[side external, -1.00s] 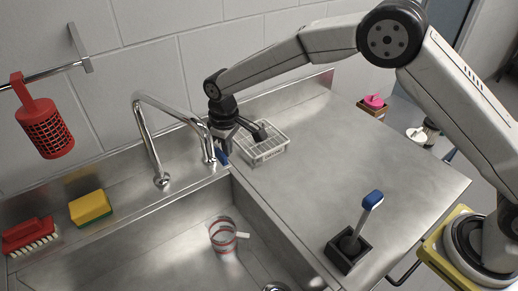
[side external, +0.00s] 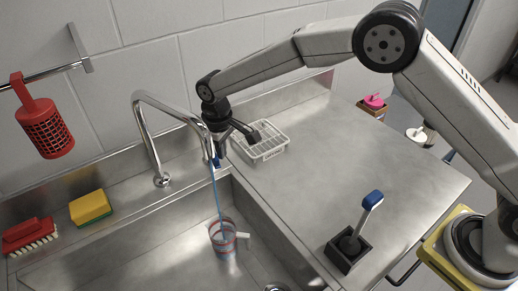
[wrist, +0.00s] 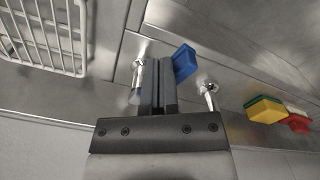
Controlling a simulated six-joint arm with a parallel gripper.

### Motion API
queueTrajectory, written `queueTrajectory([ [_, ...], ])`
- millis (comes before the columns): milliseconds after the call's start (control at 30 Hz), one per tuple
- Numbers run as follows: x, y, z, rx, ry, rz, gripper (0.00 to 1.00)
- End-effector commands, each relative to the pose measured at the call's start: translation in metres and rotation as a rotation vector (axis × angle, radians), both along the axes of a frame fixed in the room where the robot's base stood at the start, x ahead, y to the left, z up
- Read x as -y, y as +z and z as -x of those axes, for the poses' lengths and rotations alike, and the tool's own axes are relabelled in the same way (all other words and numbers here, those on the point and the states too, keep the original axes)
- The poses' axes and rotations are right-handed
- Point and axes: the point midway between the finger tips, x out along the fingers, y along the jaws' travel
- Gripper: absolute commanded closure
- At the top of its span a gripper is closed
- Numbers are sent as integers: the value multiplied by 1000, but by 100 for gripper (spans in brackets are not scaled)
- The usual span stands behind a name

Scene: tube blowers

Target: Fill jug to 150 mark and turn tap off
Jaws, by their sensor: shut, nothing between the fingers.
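The clear jug with red bands and a white handle (side external: 223,238) stands upright in the sink under the spout. A thin blue stream of water (side external: 216,203) runs from the tap (side external: 146,130) down into it. The water level against the marks is too small to read. The tap's blue lever (side external: 217,163) is partly hidden by my gripper; in the wrist view the blue lever (wrist: 185,62) shows beside the fingers. My gripper (wrist: 158,62) is shut and empty, its fingers close beside the lever. Whether they touch it I cannot tell.
A white wire basket (side external: 262,142) stands on the counter right of my gripper. A yellow sponge (side external: 90,207) and red brush (side external: 28,234) lie on the left ledge. The right counter is mostly clear.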

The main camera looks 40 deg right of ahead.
Motion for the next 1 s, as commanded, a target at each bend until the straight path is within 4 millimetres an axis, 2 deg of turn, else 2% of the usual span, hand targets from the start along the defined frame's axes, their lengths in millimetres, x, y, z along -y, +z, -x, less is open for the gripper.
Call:
queueTrajectory([
  [533,7,40,0,1,0,-1,100],
  [1000,6,43,0,0,1,0,100],
])
